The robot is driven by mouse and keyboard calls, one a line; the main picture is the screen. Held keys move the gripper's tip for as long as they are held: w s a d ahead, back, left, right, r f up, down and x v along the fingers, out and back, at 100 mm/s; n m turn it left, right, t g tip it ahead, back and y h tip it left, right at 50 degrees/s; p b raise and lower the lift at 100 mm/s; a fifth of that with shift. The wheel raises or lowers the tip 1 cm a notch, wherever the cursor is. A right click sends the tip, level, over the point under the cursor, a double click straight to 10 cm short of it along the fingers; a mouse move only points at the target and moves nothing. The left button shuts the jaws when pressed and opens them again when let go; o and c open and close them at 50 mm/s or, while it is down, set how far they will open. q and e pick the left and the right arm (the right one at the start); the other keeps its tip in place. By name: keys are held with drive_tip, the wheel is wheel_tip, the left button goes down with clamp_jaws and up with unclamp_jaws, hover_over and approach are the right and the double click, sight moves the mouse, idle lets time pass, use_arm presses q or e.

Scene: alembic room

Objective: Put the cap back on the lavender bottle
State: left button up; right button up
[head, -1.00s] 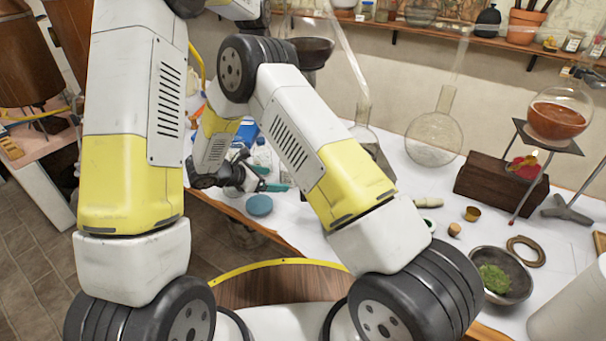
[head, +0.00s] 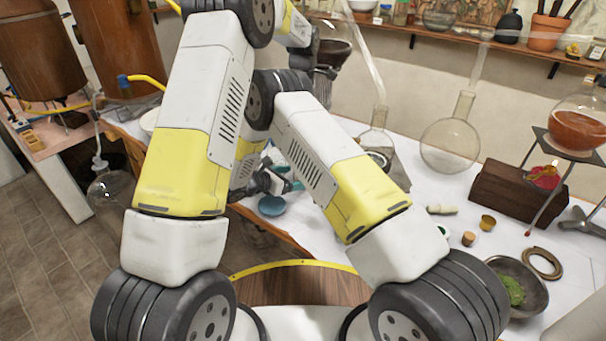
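I cannot make out the lavender bottle or its cap for certain. My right gripper (head: 285,186) is low over the left end of the white table, beside small bottles and jars partly hidden by my arms. Its fingers are small and partly covered, so I cannot tell whether they are open or hold anything. A round blue-teal disc (head: 272,206) lies just below it near the table's edge. My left arm rises across the left of the view and bends away at the top. I cannot make out its gripper.
On the right of the white table (head: 425,180) are a cork (head: 469,239), a brass cup (head: 488,222), a metal bowl of green herb (head: 515,288), a wooden block (head: 505,190) and a round glass flask (head: 450,145). A conical flask (head: 376,140) stands mid-table.

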drive_tip(key=x, duration=0.7)
drive_tip(key=shift+w+d, duration=0.1)
clamp_jaws()
idle(0.3)
